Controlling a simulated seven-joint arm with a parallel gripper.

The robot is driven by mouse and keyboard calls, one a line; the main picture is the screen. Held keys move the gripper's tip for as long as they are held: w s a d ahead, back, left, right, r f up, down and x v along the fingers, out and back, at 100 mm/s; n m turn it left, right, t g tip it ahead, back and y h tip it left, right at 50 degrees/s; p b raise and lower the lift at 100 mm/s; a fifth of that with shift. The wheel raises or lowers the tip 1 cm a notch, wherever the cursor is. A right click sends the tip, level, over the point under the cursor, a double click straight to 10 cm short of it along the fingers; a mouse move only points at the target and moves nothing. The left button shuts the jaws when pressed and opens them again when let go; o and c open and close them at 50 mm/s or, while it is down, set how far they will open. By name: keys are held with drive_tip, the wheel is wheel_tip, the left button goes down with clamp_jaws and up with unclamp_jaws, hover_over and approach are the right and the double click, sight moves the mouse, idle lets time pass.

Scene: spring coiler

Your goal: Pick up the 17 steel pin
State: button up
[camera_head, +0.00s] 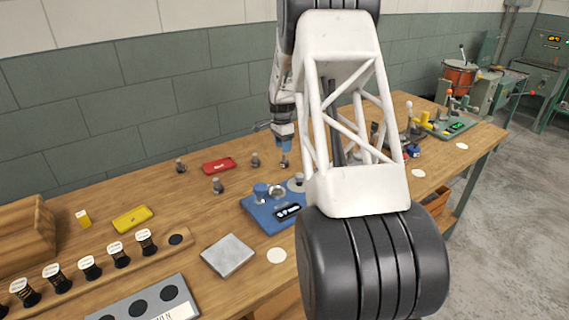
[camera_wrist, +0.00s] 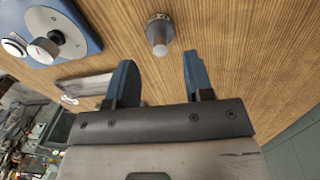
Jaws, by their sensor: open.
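My gripper (camera_head: 285,148) is open, pointing down over the back of the wooden bench. In the wrist view its two blue fingers (camera_wrist: 158,62) stand apart with nothing between them. A grey steel pin (camera_wrist: 158,38) with a dark marked collar stands just beyond the fingertips, roughly in line with the gap; its marking is too small to read. In the head view a pin (camera_head: 284,163) shows just below the gripper. Other similar pins stand to the left: one (camera_head: 255,160), one (camera_head: 217,186) and one (camera_head: 180,166). I cannot tell which is the 17.
A blue fixture (camera_head: 262,216) stands close in front of the gripper; it also shows in the wrist view (camera_wrist: 80,30). A red case (camera_head: 219,166) lies between the pins. The wall is behind.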

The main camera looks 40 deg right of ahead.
sight(284, 156)
drive_tip(key=shift+s+f, duration=0.15)
drive_tip(key=shift+f, duration=1.15)
drive_tip(key=shift+s+f, duration=0.15)
drive_tip(key=shift+f, duration=1.1)
clamp_jaws()
